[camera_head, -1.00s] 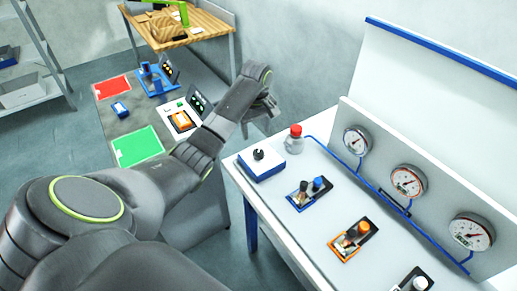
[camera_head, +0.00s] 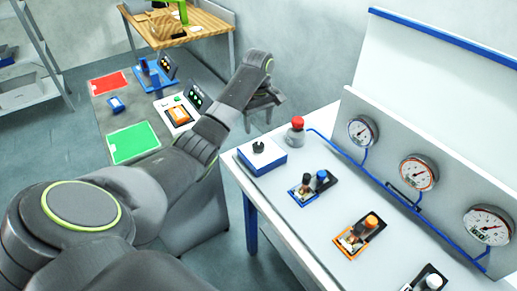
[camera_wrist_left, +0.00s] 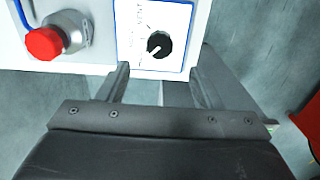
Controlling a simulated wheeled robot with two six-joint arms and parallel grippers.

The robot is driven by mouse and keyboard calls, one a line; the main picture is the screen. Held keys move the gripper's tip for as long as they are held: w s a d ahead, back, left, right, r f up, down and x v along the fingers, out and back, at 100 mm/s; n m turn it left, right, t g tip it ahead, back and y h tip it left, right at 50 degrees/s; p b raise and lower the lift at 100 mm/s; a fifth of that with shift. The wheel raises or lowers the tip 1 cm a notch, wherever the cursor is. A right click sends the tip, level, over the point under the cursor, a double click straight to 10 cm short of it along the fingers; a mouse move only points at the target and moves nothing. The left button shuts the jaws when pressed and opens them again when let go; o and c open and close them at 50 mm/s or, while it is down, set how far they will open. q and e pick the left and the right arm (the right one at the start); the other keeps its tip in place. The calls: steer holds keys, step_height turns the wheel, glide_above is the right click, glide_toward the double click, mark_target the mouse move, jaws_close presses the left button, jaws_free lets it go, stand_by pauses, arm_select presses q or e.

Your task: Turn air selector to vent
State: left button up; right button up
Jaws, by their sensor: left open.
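The air selector is a black round knob (camera_head: 258,147) on a white panel with a blue-sided box (camera_head: 265,160), at the near left corner of the white bench. In the left wrist view the knob (camera_wrist_left: 159,45) carries a white pointer line aimed toward the lower left. The word VENT is printed on the panel, above and left of the knob; another label beside it is hard to read. My left gripper (camera_head: 264,101) is open and empty, beyond the bench's left edge and apart from the knob. In the wrist view its fingers (camera_wrist_left: 163,62) stand below and either side of the knob.
Blue and orange valve blocks (camera_head: 361,234) and pressure gauges (camera_head: 418,173) line the bench. A grey side table with red and green mats (camera_head: 134,143) stands left.

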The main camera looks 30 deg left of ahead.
mark_target(259, 145)
arm_select(q)
step_height(259, 145, down, 8)
steer(key=shift+r+p, duration=0.1)
steer(key=shift+p, duration=1)
steer(key=shift+f, duration=0.7)
steer(key=c, duration=1)
steer(key=shift+r+m+p, duration=0.25)
steer(key=shift+m+p, duration=1.2)
steer(key=shift+m, duration=0.35)
steer(key=m+p, duration=0.2)
steer(key=m, duration=0.2)
steer(key=shift+f+m, duration=0.1)
steer(key=shift+m, duration=0.2)
steer(key=m, duration=0.3)
steer(key=shift+m, duration=0.3)
steer(key=m, duration=0.6)
steer(key=shift+w, duration=0.1)
